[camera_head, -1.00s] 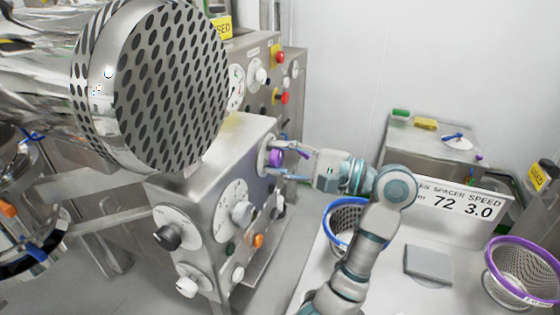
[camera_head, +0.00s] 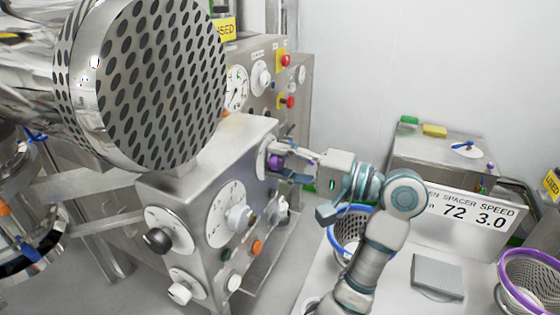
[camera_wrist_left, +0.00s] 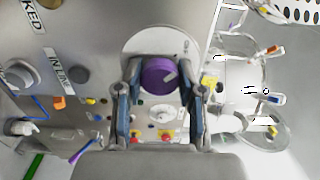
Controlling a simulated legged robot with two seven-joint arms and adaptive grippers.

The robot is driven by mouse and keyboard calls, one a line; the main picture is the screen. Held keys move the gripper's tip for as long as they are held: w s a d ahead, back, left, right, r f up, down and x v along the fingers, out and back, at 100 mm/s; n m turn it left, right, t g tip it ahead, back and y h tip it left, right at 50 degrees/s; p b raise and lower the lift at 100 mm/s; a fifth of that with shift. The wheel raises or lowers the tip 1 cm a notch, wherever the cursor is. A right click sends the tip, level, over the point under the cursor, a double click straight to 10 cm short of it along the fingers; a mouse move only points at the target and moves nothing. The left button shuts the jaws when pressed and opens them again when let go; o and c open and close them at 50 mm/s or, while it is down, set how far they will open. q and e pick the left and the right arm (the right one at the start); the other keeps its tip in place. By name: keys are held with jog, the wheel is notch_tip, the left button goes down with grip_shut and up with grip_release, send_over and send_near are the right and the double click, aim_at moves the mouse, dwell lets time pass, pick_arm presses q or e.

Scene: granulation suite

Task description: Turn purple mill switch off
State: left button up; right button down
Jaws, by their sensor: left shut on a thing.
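The purple mill switch (camera_head: 274,161) is a round knob on a pale disc on the side face of the steel control box. In the left wrist view the knob (camera_wrist_left: 159,76) sits between the two fingers, with a pale mark on its face. My left gripper (camera_head: 284,164) reaches it from the right, its fingers on either side of the knob. In the left wrist view the left gripper (camera_wrist_left: 163,88) is shut on the knob. The fingers partly hide the knob in the head view. My right gripper is not in view.
The steel control box (camera_head: 190,190) carries dials and black and white knobs (camera_head: 158,240). A large perforated drum (camera_head: 150,85) fills the upper left. A blue-rimmed basket (camera_head: 345,235), a grey block (camera_head: 437,275) and a purple-rimmed basket (camera_head: 530,285) stand on the right, beside a speed sign (camera_head: 475,215).

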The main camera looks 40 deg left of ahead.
pick_arm(q)
jog(key=shift+w+f, duration=0.1)
jog(key=shift+f, duration=0.2)
jog(key=o, duration=0.8)
jog(key=shift+d, duration=0.1)
jog(key=o, duration=0.3)
jog(key=shift+d, duration=0.1)
jog(key=shift+o, duration=0.2)
jog(key=shift+d+r, duration=0.2)
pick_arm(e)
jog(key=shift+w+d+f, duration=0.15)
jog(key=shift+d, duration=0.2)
pick_arm(q)
jog(key=shift+d, duration=0.15)
jog(key=shift+w+d, duration=0.15)
jog(key=shift+d, duration=0.15)
jog(key=v, duration=0.7)
